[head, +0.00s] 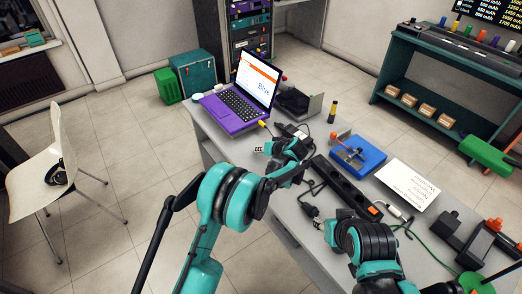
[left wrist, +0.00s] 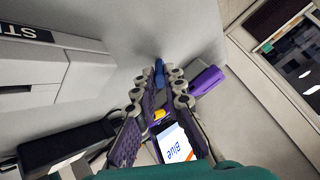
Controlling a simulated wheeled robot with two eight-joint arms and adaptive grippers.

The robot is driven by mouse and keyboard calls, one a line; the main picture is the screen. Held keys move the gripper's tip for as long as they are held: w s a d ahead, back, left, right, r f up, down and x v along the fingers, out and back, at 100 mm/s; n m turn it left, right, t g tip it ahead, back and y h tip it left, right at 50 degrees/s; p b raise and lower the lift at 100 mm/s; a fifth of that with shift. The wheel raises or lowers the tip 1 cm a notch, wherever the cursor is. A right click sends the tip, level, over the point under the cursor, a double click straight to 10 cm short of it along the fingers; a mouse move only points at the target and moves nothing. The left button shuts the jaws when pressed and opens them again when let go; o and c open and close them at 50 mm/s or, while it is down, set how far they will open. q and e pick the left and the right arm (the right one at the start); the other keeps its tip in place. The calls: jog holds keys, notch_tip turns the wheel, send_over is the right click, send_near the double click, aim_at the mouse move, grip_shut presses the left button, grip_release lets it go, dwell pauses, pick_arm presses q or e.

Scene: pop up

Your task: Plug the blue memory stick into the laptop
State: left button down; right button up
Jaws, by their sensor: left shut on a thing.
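The purple laptop (head: 232,108) stands open at the far end of the grey table, with "Blue" on its screen. Its screen also shows in the left wrist view (left wrist: 174,146), turned upside down. My left gripper (head: 268,149) is over the table, on the near side of the laptop. In the left wrist view its fingers (left wrist: 159,86) are closed around the blue memory stick (left wrist: 159,70), which points away from the palm. The stick cannot be made out in the head view. My right gripper (head: 345,240) is low over the table's near right part; its fingertips are unclear.
A small yellow piece (head: 262,123) is beside the laptop. A black power strip (head: 345,182), a blue box (head: 358,156), a white card (head: 407,184), cables and dark adapters crowd the table. A purple object (left wrist: 207,80) lies right of the fingers in the wrist view.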

pick_arm(q)
jog(key=c, duration=1.5)
grip_release()
jog(key=shift+c, duration=0.2)
jog(key=v, duration=1.2)
